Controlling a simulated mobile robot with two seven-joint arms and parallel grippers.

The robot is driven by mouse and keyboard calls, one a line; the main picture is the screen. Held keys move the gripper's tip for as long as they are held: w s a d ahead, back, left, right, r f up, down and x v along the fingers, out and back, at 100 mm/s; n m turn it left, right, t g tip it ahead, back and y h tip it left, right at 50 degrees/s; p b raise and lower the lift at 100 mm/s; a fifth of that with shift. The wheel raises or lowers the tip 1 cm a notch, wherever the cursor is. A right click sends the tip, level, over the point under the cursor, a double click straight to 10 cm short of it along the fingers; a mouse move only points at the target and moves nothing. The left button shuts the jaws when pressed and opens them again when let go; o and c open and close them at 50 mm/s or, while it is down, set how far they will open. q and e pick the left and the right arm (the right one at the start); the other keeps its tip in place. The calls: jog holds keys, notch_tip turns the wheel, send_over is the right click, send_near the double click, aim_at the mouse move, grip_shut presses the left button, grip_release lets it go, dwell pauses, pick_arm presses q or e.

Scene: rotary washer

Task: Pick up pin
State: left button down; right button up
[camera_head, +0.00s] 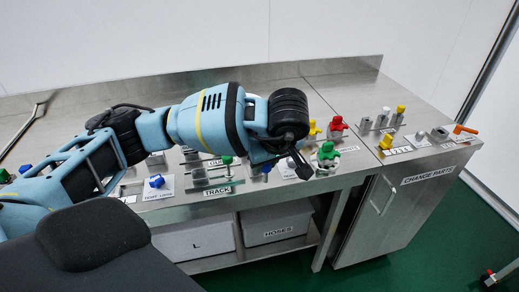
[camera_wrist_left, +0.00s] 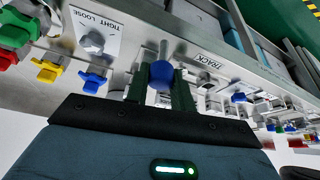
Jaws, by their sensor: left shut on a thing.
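The pin has a round blue head (camera_wrist_left: 161,76) and a thin metal shaft. In the left wrist view, the head sits between the two dark fingers of my left gripper (camera_wrist_left: 161,88), which is shut on it. The shaft points away from the wrist, toward the steel front edge. In the head view my left gripper (camera_head: 301,167) is over the front part of the bench, near a green knob (camera_head: 327,151). I cannot make out the held pin for sure there. My right gripper is in neither view.
The steel bench (camera_head: 345,92) carries several coloured knobs and fittings, with red (camera_head: 338,124) and yellow (camera_head: 385,142) ones to the right of the gripper. Grey bins (camera_head: 275,224) stand on a shelf below. The back strip of the bench is clear.

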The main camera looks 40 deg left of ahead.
pick_arm(q)
jog(key=s+d, duration=0.4)
jog(key=d, duration=0.1)
jog(key=shift+s+d+r, duration=0.2)
jog(key=shift+s+r, duration=0.05)
jog(key=shift+r, duration=0.1)
